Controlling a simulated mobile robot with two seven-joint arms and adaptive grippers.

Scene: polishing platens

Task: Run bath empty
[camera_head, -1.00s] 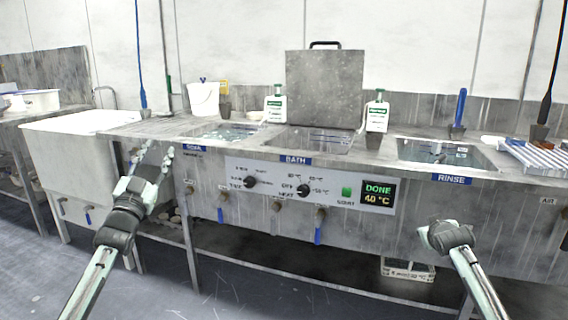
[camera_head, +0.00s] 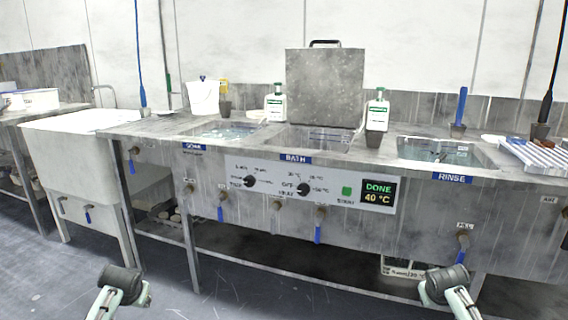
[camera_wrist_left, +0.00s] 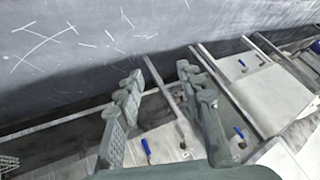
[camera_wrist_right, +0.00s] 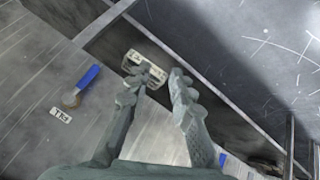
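The bath (camera_head: 318,140), labelled BATH, is the middle basin of the steel counter, its lid (camera_head: 325,88) standing upright behind it. The control panel (camera_head: 330,193) on the front has two black knobs, a green button (camera_head: 347,191) and a display (camera_head: 378,192) reading DONE 40 °C. Below are valves with blue levers hanging down (camera_head: 318,234) (camera_head: 221,213). In the left wrist view my left gripper (camera_wrist_left: 160,88) is open and empty, below the counter front. In the right wrist view my right gripper (camera_wrist_right: 157,85) is open and empty, near a blue-levered valve (camera_wrist_right: 80,85).
The soak basin (camera_head: 222,131) is left of the bath and the rinse basin (camera_head: 445,152) right. A white basket (camera_head: 402,268) sits on the lower shelf. A white sink (camera_head: 75,150) is at far left. Floor in front is clear.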

